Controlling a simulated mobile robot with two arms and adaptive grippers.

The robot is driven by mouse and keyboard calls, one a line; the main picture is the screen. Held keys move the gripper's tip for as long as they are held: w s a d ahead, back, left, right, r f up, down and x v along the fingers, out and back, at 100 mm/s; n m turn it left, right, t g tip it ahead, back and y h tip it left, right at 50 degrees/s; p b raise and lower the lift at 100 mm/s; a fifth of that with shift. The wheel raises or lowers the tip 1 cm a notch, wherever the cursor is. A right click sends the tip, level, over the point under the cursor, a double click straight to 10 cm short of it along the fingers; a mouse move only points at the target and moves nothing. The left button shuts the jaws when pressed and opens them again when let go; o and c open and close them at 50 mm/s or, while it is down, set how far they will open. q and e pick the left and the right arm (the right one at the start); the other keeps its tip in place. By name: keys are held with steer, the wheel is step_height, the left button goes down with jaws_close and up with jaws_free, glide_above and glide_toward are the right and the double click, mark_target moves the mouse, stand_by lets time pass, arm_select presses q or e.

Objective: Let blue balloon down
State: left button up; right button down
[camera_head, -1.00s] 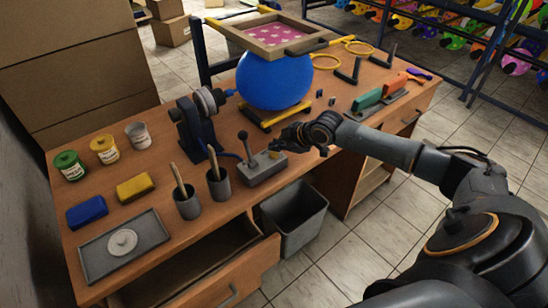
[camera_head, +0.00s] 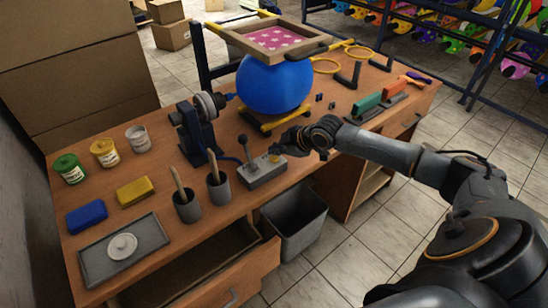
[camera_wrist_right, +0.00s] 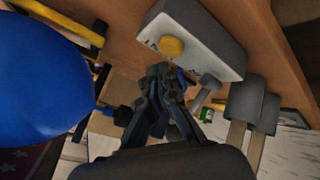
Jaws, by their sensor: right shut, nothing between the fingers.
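The blue balloon (camera_head: 275,84) is round and inflated. It sits on a yellow-railed stand (camera_head: 270,118) under a wooden frame (camera_head: 276,42) with a pink starred screen. In the right wrist view the balloon (camera_wrist_right: 38,80) fills the left side. A grey control box (camera_head: 262,169) with an upright lever (camera_head: 243,143) and a yellow button (camera_head: 274,157) stands at the table's front edge. My right gripper (camera_head: 284,148) is shut and empty beside the button. In the right wrist view its fingertips (camera_wrist_right: 163,72) are just below the yellow button (camera_wrist_right: 171,47); contact cannot be told. My left gripper is out of view.
A dark pump-like device (camera_head: 197,125) stands left of the balloon. Two cups with handles (camera_head: 187,205), paint jars (camera_head: 103,152), sponges and a grey tray (camera_head: 90,271) are on the left. An open drawer (camera_head: 240,280) and a bin (camera_head: 296,232) are below the front edge.

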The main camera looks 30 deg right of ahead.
mark_target(276, 159)
steer(key=shift+f, duration=0.1)
stand_by(0.3)
steer(key=shift+f, duration=0.3)
steer(key=shift+f, duration=0.55)
stand_by(3.6)
stand_by(1.0)
steer(key=shift+r+p, duration=0.65)
steer(key=shift+r, duration=0.3)
steer(key=shift+r, duration=0.15)
step_height(276, 159, up, 5)
steer(key=p, duration=0.4)
steer(key=shift+p, duration=0.35)
